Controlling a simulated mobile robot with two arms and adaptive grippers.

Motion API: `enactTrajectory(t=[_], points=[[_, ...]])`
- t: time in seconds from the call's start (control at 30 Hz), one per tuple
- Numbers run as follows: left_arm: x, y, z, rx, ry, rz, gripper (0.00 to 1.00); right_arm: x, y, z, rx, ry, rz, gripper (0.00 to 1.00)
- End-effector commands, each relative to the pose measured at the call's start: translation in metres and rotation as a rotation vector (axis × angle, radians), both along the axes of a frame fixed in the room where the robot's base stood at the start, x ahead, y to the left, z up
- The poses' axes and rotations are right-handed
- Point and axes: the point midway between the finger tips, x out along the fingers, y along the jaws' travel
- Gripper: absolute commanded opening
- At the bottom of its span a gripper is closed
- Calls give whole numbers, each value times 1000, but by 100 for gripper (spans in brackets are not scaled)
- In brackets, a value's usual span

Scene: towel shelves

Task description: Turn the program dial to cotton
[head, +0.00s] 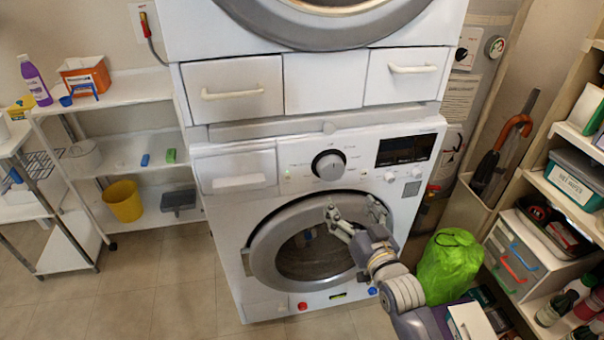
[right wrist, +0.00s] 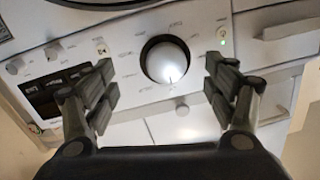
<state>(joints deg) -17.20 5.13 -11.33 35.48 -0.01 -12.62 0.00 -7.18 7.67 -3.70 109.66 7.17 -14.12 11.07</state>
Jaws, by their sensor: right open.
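The program dial (head: 329,165) is a round silver-grey knob with a dark ring on the white washing machine's (head: 225,240) upper panel. Small labels surround it, too small to read, so I cannot tell which program it points at. My right gripper (head: 354,211) is in front of the round door, below the dial in the head view. It is open and empty. In the right wrist view, the dial (right wrist: 167,61) appears between the two spread fingers, beyond their tips, with a small light mark near its lower edge. My left gripper is not in view.
A dark display (head: 405,149) and small buttons lie right of the dial; a detergent drawer (head: 236,171) lies left. Another white appliance is stacked above. A green bag (head: 449,266) stands right of the machine. Shelves flank both sides. The floor at left is clear.

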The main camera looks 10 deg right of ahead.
Motion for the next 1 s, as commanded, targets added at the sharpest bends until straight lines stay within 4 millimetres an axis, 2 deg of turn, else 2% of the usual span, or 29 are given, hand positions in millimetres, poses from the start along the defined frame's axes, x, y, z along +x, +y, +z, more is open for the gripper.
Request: enactTrajectory(t=[0.07,0.17,0.27,0.4,0.7,1.0], points=[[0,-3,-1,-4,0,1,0,0,0,16,6,-30,1,78],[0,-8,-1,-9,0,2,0,5,0,22,10,-41,2,78],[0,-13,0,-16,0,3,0,17,2,23,10,-42,2,78],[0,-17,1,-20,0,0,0,42,5,23,10,-42,2,78],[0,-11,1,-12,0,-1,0,91,10,21,9,-39,1,78],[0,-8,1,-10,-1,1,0,107,12,21,8,-40,2,78]])
